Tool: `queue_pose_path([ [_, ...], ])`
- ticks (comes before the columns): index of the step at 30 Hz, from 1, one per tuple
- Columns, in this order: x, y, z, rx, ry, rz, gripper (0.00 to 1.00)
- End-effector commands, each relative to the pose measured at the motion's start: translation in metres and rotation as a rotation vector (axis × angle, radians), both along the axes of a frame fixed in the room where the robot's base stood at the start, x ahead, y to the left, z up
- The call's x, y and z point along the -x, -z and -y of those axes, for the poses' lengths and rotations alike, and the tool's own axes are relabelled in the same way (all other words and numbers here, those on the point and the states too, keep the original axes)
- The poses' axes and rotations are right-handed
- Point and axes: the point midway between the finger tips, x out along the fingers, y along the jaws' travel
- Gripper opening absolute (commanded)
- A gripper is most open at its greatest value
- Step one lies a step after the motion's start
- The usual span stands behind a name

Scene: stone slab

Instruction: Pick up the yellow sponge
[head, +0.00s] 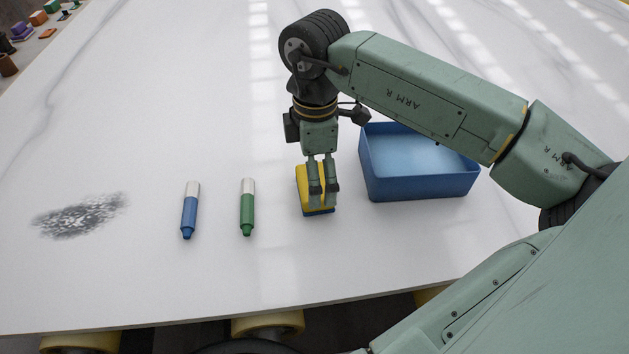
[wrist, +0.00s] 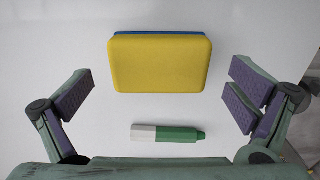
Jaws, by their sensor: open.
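The yellow sponge (head: 302,183) lies on the white slab, yellow side up, with a blue layer underneath. In the head view my gripper (head: 323,195) is pointed down at it and hides part of it. In the wrist view the sponge (wrist: 160,63) lies between the two spread fingers and toward the top of the picture. My gripper (wrist: 160,105) is open, with nothing between its fingers. Clear gaps show on both sides of the sponge in the wrist view. I cannot tell the exact height of the fingertips over the slab.
A green marker (head: 247,208) and a blue marker (head: 190,210) lie left of the sponge. A blue open bin (head: 420,187) stands just right of it. A dark smudge (head: 80,215) marks the slab (head: 150,120) at far left. Several small objects sit at the far left corner.

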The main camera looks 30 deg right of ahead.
Motion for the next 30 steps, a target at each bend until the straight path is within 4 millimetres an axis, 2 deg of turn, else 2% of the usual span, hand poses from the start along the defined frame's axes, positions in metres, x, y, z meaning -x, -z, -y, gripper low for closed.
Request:
queue_pose_path([
  [6, 0.0, 0.022, -0.001, -0.001, 0.0, 0.001, 1.0],
  [13, 0.0, 0.025, -0.001, 0.0, 0.0, 0.001, 1.0],
  [30, 0.0, 0.024, 0.0, 0.0, 0.0, 0.001, 0.64],
])
